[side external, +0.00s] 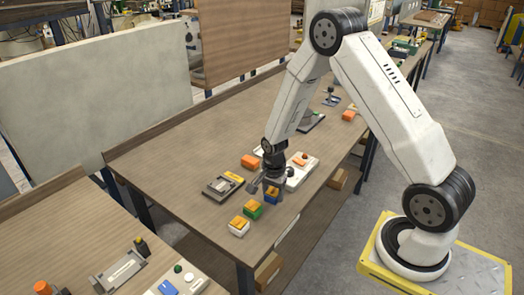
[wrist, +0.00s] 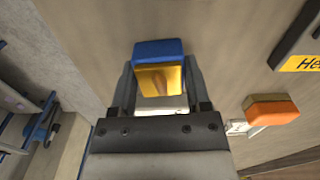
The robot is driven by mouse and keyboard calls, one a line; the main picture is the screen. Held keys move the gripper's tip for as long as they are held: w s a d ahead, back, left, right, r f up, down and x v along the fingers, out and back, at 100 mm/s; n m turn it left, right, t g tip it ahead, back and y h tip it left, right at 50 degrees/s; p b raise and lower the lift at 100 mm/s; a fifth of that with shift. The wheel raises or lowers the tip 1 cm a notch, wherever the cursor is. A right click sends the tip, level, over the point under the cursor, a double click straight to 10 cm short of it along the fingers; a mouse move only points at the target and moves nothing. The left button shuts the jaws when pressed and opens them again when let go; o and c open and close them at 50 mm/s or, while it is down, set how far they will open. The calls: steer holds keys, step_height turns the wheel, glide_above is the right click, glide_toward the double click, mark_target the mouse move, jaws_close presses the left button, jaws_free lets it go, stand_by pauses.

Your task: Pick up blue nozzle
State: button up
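The blue nozzle (side external: 272,194), a blue block with a yellow-orange top part, is at the table's front edge side in the side view. In the wrist view the blue nozzle (wrist: 158,52) lies between the two fingers, its yellow part toward the palm. My gripper (side external: 264,186) is right at it, pointing down, and partly covers it. In the wrist view the fingers of my gripper (wrist: 161,85) stand close on both sides of the yellow part. Whether they touch it is not clear.
A green block (side external: 253,209) and a white block (side external: 239,227), both with orange tops, stand close by in a row. A dark device (side external: 223,185) lies to the left, an orange block (side external: 250,161) behind, and a white device (side external: 300,171) to the right.

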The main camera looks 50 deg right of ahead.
jaws_close()
steer(key=shift+r, duration=0.1)
steer(key=shift+r, duration=1.1)
steer(key=s+a+r, duration=0.2)
steer(key=s+r, duration=0.8)
steer(key=s, duration=0.3)
steer(key=shift+s+a+r, duration=0.3)
steer(key=shift+s+a, duration=0.05)
steer(key=shift+a, duration=0.05)
steer(key=shift+w, duration=0.15)
